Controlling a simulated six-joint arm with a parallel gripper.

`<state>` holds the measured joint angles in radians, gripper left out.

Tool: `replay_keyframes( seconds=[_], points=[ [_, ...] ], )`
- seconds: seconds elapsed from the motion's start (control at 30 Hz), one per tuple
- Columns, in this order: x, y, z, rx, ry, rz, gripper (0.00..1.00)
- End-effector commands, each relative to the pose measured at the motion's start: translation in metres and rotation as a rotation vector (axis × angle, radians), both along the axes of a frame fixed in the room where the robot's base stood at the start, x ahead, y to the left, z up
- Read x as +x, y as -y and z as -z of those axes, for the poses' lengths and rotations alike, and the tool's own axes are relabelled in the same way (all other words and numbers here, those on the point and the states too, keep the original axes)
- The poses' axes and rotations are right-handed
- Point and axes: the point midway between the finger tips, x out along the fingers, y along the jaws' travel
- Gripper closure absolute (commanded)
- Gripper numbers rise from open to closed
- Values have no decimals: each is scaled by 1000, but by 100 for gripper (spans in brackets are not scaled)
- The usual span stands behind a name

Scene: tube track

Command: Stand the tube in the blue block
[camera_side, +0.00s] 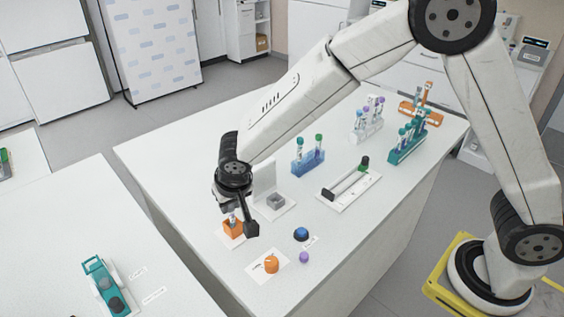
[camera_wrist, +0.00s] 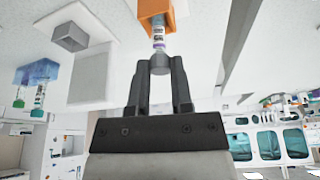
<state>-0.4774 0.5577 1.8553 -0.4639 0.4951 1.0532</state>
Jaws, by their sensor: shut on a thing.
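My gripper (camera_side: 243,222) is low over the orange block (camera_side: 234,228) at the left part of the table. In the wrist view its two fingers (camera_wrist: 159,66) are shut on the grey end of a tube (camera_wrist: 158,40) with a printed label. The tube's other end is at the orange block (camera_wrist: 156,8); how deep it sits there I cannot tell. The blue block (camera_side: 308,163) stands farther back to the right, apart from the gripper, holding a teal-capped and a green-capped tube. It also shows at the left of the wrist view (camera_wrist: 37,72).
A grey socket block (camera_side: 276,201) with an upright white plate stands between gripper and blue block. A rail device (camera_side: 348,190) lies to the right. An orange knob (camera_side: 271,264), blue button (camera_side: 301,233) and purple knob (camera_side: 304,257) are in front. Filled racks (camera_side: 408,148) stand behind.

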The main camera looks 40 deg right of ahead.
Motion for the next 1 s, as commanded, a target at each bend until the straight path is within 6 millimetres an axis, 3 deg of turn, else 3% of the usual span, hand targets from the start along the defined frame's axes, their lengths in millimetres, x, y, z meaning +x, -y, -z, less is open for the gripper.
replay_keyframes(
  seconds=[1.0],
  points=[
    [1,0,-34,1,2,0,100]
  ],
)
